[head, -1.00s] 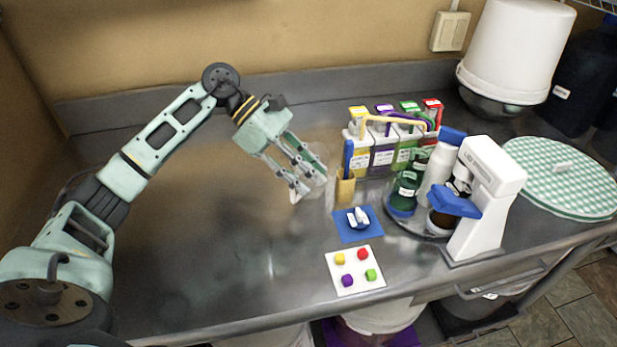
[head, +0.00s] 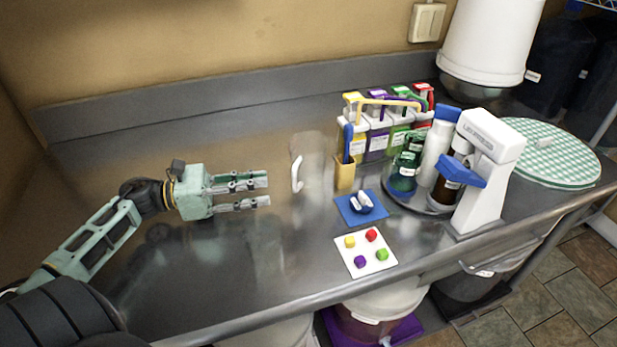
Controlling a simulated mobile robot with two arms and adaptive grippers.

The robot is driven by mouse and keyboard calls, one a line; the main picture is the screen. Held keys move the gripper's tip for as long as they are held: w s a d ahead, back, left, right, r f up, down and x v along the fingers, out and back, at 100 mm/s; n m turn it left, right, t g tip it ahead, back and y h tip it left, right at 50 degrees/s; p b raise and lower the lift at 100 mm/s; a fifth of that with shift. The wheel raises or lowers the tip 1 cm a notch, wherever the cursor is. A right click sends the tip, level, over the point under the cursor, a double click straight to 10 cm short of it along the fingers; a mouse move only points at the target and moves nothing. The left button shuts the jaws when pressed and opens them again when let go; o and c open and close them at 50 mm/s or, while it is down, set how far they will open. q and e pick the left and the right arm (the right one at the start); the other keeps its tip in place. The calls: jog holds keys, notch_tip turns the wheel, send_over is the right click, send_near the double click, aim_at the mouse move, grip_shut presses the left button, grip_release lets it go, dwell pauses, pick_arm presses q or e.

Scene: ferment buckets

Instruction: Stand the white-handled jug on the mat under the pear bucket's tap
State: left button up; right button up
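A clear jug (head: 317,160) stands on the steel counter near the back, its white handle (head: 297,174) facing left. My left gripper (head: 269,191) is to the left of the handle, fingers apart and empty, pointing right; it appears not to touch the jug. Below the counter's front edge, a bucket (head: 372,325) with dark reddish contents stands over a purple mat (head: 417,335). A white tap (head: 385,341) shows at its lower front, cut by the picture's edge. I cannot read its label, so I cannot tell whether it is the pear bucket. My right gripper is out of view.
A white device (head: 490,180) stands farther right. The counter's left part is clear.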

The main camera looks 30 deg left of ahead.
aim_at(305, 167)
pick_arm(q)
jog(key=shift+a+f, duration=0.25)
jog(key=shift+f, duration=0.1)
jog(key=shift+w+d+r, duration=0.1)
jog(key=shift+w+d, duration=0.1)
jog(key=p+x, duration=0.1)
jog(key=x, duration=0.2)
jog(key=p+x, duration=0.1)
jog(key=x, duration=0.2)
jog(key=shift+w+a+r, duration=0.1)
jog(key=shift+w+r, duration=0.15)
jog(key=shift+w, duration=0.15)
jog(key=shift+w+d+f, duration=0.15)
jog(key=shift+w+d, duration=0.15)
jog(key=shift+d, duration=0.1)
grip_shut()
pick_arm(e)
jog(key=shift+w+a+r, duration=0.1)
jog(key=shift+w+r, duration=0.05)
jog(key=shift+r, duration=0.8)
